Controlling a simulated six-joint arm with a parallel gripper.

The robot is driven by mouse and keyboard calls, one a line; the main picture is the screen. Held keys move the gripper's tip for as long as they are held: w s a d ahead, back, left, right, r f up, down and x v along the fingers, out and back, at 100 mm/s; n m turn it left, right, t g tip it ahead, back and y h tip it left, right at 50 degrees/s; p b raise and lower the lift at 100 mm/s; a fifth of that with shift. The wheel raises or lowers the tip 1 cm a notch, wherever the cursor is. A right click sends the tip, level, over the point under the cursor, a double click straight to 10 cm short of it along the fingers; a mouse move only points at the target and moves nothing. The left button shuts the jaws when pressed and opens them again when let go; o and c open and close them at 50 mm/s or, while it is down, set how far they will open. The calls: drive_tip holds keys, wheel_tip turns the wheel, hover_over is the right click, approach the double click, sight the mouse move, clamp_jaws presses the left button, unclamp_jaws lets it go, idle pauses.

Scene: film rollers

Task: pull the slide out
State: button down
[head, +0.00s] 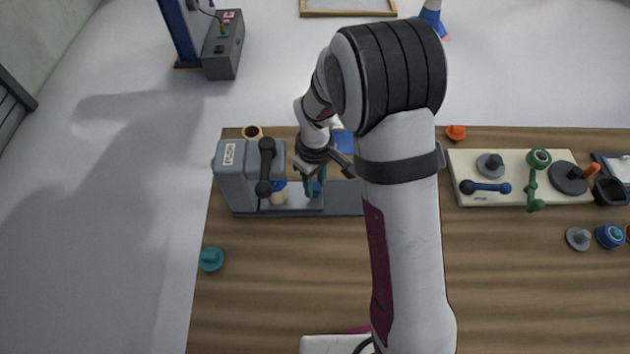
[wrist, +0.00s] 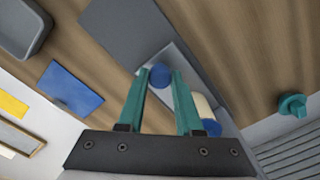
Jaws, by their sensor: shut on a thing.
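The light grey slide (head: 298,205) lies on a dark grey base (head: 345,203), at the right side of a grey machine housing (head: 235,185). It carries a blue knob (wrist: 161,77) and a cream roller (head: 278,195) with a blue end. In the wrist view the slide (wrist: 187,68) shows partly behind my fingers. My gripper (head: 316,189) points down at the slide with its teal fingers. In the wrist view, the fingertips are on both sides of the blue knob, shut on it. The housing's far interior is hidden.
A black handle (head: 266,168) stands on the housing. A teal knob (head: 211,259) lies at the table's left. A blue card (wrist: 70,88) lies behind the base. A cream board (head: 512,163) with tools is at the right. The wooden tabletop in front is clear.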

drive_tip(key=d, duration=1)
drive_tip(key=shift+d, duration=0.3)
drive_tip(key=c, duration=0.6)
unclamp_jaws()
wheel_tip(320, 180, up, 16)
drive_tip(key=shift+f, duration=0.1)
